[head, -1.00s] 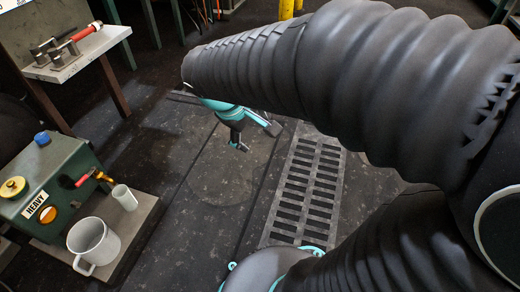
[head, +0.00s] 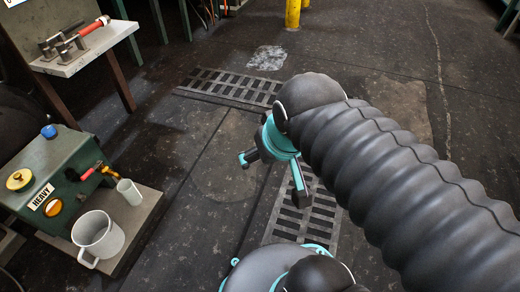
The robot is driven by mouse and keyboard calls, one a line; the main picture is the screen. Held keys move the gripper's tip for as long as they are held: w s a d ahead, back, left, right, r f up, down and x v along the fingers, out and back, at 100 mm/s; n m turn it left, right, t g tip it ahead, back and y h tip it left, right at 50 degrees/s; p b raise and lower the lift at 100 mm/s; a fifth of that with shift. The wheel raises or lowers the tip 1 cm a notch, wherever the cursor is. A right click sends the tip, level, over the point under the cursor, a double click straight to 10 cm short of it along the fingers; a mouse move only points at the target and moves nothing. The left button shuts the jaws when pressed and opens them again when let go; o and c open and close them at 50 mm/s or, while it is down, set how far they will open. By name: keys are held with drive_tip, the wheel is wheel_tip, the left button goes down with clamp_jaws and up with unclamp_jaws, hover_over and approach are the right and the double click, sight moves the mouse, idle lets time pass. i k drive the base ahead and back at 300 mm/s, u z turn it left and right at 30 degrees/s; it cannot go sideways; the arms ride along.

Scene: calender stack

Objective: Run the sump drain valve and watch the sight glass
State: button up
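A green sump box labelled HEAVY (head: 50,172) stands at the left in the head view. The drain valve (head: 101,168), brass with a red handle, sticks out of its right side. The round orange sight glass (head: 53,208) is on its front beside the label. A small white cup (head: 130,192) stands near the valve's outlet. A larger grey-white jug (head: 96,236) stands in front of the box. My gripper (head: 272,180) is open and empty, its fingers spread, above the floor well to the right of the valve.
The box stands on a low plinth (head: 138,222). A yellow knob (head: 19,180) and blue cap (head: 48,132) top it. A bench (head: 90,52) with a red-handled tool is behind. Floor grates (head: 230,88) lie beyond and below my gripper. Floor between plinth and gripper is clear.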

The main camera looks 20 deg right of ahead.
sight(99, 164)
drive_tip(key=u, duration=0.5)
drive_tip(key=k, duration=0.6)
drive_tip(key=u, duration=0.95)
drive_tip(key=i, duration=0.7)
drive_tip(key=z, duration=0.6)
drive_tip(key=i, duration=0.8)
drive_tip(key=z, duration=0.85)
